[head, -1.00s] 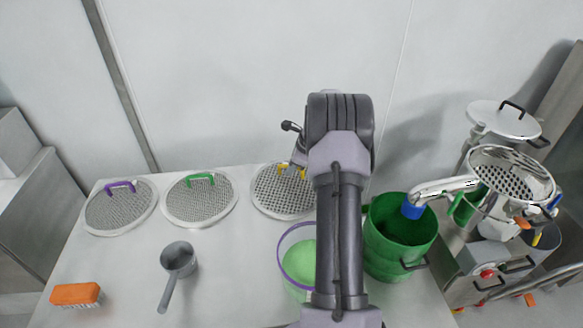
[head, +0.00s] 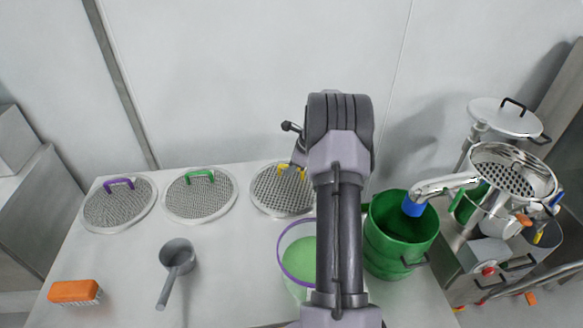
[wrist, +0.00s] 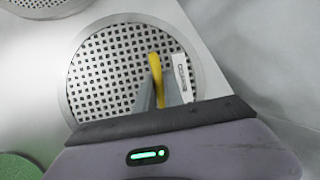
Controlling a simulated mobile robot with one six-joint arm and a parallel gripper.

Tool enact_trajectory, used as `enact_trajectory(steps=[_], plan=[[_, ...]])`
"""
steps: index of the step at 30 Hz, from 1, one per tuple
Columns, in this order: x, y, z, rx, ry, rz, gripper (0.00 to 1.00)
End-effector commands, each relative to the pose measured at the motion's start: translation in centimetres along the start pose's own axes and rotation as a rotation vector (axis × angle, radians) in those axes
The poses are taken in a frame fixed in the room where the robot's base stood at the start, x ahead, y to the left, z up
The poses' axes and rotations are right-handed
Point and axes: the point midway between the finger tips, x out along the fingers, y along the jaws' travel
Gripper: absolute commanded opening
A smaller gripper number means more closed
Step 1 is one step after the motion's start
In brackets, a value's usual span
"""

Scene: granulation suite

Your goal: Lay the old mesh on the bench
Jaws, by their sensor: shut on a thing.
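The mesh with the yellow handle (head: 277,194) is a round, coarse metal disc with a plain rim, at the right end of a row of meshes on the bench (head: 125,262). It looks flat on or just at the bench top; I cannot tell if there is a small gap. In the wrist view, my gripper (wrist: 160,92) is shut on the yellow handle of this mesh (wrist: 104,80), which bears a white label. My arm hides the mesh's right edge in the head view.
Meshes with purple (head: 118,208) and green (head: 198,200) handles lie to the left. A grey scoop (head: 177,256), an orange brush (head: 75,291), a purple-rimmed tub (head: 299,262) and a green bucket (head: 399,240) stand nearer. Steel equipment (head: 512,180) is at right. The bench's middle left is clear.

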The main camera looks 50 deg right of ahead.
Motion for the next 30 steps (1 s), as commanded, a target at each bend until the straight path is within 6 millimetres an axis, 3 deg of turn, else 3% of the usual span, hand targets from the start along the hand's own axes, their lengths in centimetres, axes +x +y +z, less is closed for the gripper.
enact_trajectory(steps=[2, 3, 6, 17, 20, 30], plan=[[0.1, 0.0, -0.1, 0.0, 0.0, 0.0, 0.0], [0.1, 0.0, 0.0, 0.0, 0.0, 0.0, 0.2], [0.1, 0.0, 0.0, 0.0, 0.0, 0.0, 0.38], [-0.6, 0.0, 0.0, 0.0, 0.0, -0.001, 0.38], [-2.7, -0.1, 0.1, 0.0, 0.0, -0.002, 0.38], [-13.3, -0.1, 0.1, 0.0, 0.0, -0.002, 0.38]])
